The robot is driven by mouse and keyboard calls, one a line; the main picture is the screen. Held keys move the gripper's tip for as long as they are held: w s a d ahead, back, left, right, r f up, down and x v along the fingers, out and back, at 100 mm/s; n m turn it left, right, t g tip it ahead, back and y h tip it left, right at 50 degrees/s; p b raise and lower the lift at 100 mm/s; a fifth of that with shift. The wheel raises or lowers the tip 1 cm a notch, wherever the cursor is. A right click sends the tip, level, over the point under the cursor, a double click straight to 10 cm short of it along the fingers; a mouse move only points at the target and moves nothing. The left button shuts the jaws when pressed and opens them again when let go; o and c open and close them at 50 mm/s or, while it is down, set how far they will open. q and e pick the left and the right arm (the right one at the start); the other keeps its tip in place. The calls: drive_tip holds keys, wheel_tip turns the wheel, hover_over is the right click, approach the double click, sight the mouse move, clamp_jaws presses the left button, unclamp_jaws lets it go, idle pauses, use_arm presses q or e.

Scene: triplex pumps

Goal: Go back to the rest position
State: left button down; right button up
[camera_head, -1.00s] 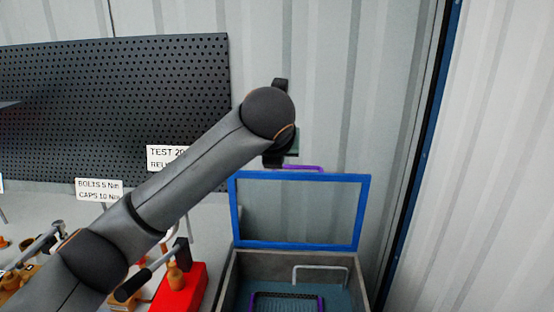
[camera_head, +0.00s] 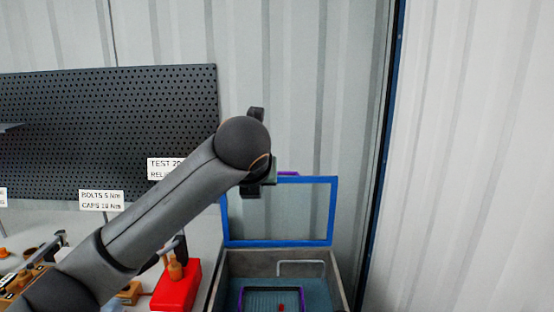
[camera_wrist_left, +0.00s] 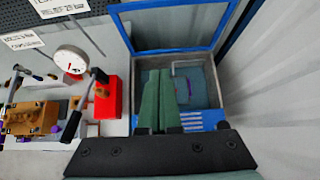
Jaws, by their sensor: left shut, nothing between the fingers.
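My left arm comes in from the left in the head view and reaches up over the bench. Its gripper is mostly hidden behind the wrist there. In the left wrist view my left gripper (camera_wrist_left: 166,85) shows two green fingers lying together, shut with nothing between them. The fingers point toward an open grey bin (camera_head: 215,285) with a blue-framed lid (camera_head: 334,215) standing up behind it. The gripper is above and in front of the bin. My right gripper is not in view.
A red block (camera_head: 176,288) stands on the bench left of the bin. A gauge (camera_wrist_left: 71,61) and a brown pump part (camera_wrist_left: 32,118) are further left. A black pegboard (camera_head: 110,130) and small signs (camera_head: 101,200) are behind. The wall (camera_head: 470,150) closes off the right side.

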use_arm(q)
drive_tip(key=s+a+f+n+g+h, duration=0.1)
drive_tip(key=s+f+n, duration=0.35)
drive_tip(key=f, duration=0.35)
drive_tip(key=s+f+n+g+h, duration=0.1)
drive_tip(key=s+f+n, duration=0.3)
drive_tip(key=f, duration=0.5)
drive_tip(key=s+a+f+n+g+h, duration=0.1)
drive_tip(key=s+f+n+g, duration=0.15)
drive_tip(key=f+n, duration=0.45)
drive_tip(key=s+a+f+n+g+y, duration=0.1)
drive_tip(key=s+a+f+n, duration=0.45)
drive_tip(key=s, duration=0.25)
drive_tip(key=s+a+f+n+y, duration=0.1)
drive_tip(key=s+a+f+n, duration=0.3)
drive_tip(key=s+n, duration=0.35)
drive_tip(key=s+a+f+n+g+y, duration=0.1)
drive_tip(key=s+a+f+n, duration=0.4)
drive_tip(key=s, duration=0.4)
drive_tip(key=w+d+f+t+h, duration=0.1)
drive_tip(key=w+d+f+t, duration=0.1)
drive_tip(key=f, duration=0.3)
drive_tip(key=w+d+f+t+h, duration=0.1)
drive_tip(key=w+f+t, duration=0.1)
drive_tip(key=f, duration=0.4)
drive_tip(key=shift+d+f+t, duration=0.15)
drive_tip(key=shift+d+t, duration=0.25)
drive_tip(key=shift+t, duration=0.45)
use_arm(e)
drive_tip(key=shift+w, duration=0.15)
